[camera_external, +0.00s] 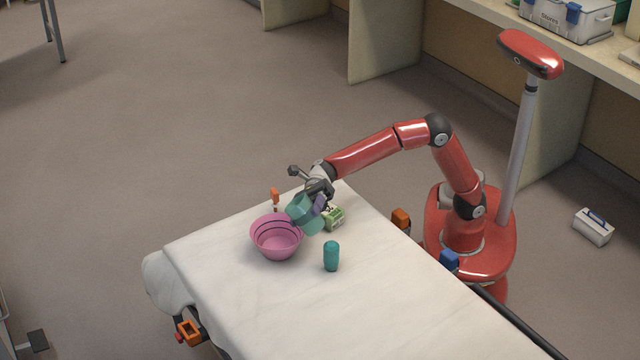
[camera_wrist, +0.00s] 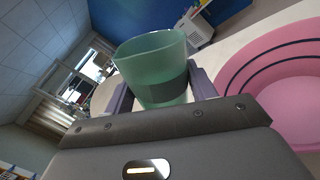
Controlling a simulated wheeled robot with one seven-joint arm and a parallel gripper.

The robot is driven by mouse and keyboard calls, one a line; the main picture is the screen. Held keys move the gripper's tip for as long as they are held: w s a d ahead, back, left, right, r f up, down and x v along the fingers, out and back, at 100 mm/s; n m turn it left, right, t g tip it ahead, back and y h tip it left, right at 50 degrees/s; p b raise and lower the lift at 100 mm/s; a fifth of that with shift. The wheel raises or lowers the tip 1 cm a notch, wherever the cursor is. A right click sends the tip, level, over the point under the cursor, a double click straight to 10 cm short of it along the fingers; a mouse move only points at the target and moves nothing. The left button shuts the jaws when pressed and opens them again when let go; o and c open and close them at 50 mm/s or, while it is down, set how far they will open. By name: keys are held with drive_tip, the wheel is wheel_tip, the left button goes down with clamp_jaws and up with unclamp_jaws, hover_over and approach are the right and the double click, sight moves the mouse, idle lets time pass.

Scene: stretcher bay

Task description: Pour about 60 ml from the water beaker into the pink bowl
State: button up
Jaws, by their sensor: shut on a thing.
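The pink bowl (camera_external: 276,243) with dark ring lines stands on the white-sheeted stretcher, and its near side shows at the right of the wrist view (camera_wrist: 290,100). My gripper (camera_external: 317,195) is shut on the green translucent water beaker (camera_external: 302,209), which is also between my fingers in the wrist view (camera_wrist: 152,62). The beaker is tilted toward the bowl, at the bowl's upper right rim. A dark band crosses the beaker. I cannot make out a stream or the water level.
A teal cylinder (camera_external: 331,256) stands right of the bowl. The stretcher sheet (camera_external: 390,315) is clear toward the front.

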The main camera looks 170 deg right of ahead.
sight(322, 219)
drive_tip(key=shift+a+f+n+b, duration=0.1)
drive_tip(key=shift+f+n+b, duration=0.25)
drive_tip(key=shift+n, duration=0.05)
drive_tip(key=shift+w+a+n+b, duration=0.1)
drive_tip(key=shift+a+n+b, duration=0.25)
drive_tip(key=shift+n+b, duration=0.15)
drive_tip(key=a+n+b, duration=0.2)
drive_tip(key=shift+w+f+n, duration=0.1)
drive_tip(key=shift+w+n, duration=0.05)
drive_tip(key=shift+n, duration=0.25)
drive_tip(key=shift+w+a+r+n+g+y, duration=0.1)
drive_tip(key=shift+a+r+n+g+y, duration=0.15)
drive_tip(key=shift+r+n, duration=0.25)
drive_tip(key=shift+a+r+n+g+y, duration=0.15)
drive_tip(key=shift+a+r+n, duration=0.2)
drive_tip(key=shift+n, duration=0.25)
drive_tip(key=shift+a+f+n+b, duration=0.2)
drive_tip(key=shift+n+b, duration=0.1)
drive_tip(key=shift+b, duration=0.3)
drive_tip(key=shift+a+n+b, duration=0.2)
drive_tip(key=shift+n+b, duration=0.1)
drive_tip(key=shift+n, duration=0.3)
drive_tip(key=shift+r, duration=0.1)
